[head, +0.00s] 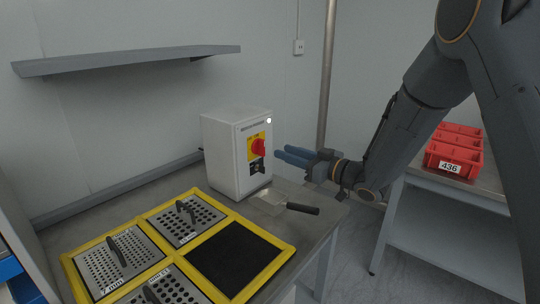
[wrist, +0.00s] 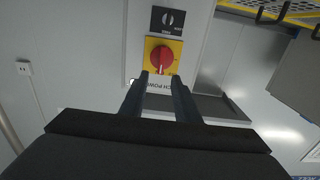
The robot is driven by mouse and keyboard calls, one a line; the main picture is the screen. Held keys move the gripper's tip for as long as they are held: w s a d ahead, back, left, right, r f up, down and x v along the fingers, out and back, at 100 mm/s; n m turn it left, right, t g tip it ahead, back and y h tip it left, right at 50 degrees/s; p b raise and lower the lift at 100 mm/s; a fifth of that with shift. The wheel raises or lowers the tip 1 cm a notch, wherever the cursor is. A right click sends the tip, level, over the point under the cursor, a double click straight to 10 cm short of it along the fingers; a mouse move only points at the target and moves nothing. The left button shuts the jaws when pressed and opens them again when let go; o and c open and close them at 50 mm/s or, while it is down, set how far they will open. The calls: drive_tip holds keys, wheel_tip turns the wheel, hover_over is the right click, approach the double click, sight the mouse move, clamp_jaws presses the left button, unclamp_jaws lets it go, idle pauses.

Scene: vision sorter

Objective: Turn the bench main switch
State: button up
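The main switch is a red rotary knob (head: 258,147) on a yellow plate, on the front of a white box (head: 222,160) standing on the bench. In the wrist view the red knob (wrist: 161,61) lies just beyond my fingertips, with a pale mark on it. My gripper (head: 281,153) points at the knob from the right, with a small gap between fingertips and knob. In the wrist view my gripper (wrist: 159,80) has its two fingers apart with nothing between them.
A smaller black switch (head: 257,167) sits below the red one. A black-handled scraper (head: 301,208) lies on the bench before the box. A yellow frame (head: 287,248) with perforated plates fills the front. A shelf (head: 130,59) hangs above; red bins (head: 454,161) stand right.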

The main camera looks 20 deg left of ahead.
sight(264, 145)
drive_tip(key=x, duration=0.7)
drive_tip(key=shift+a+p, duration=0.3)
drive_tip(key=shift+a, duration=0.1)
clamp_jaws()
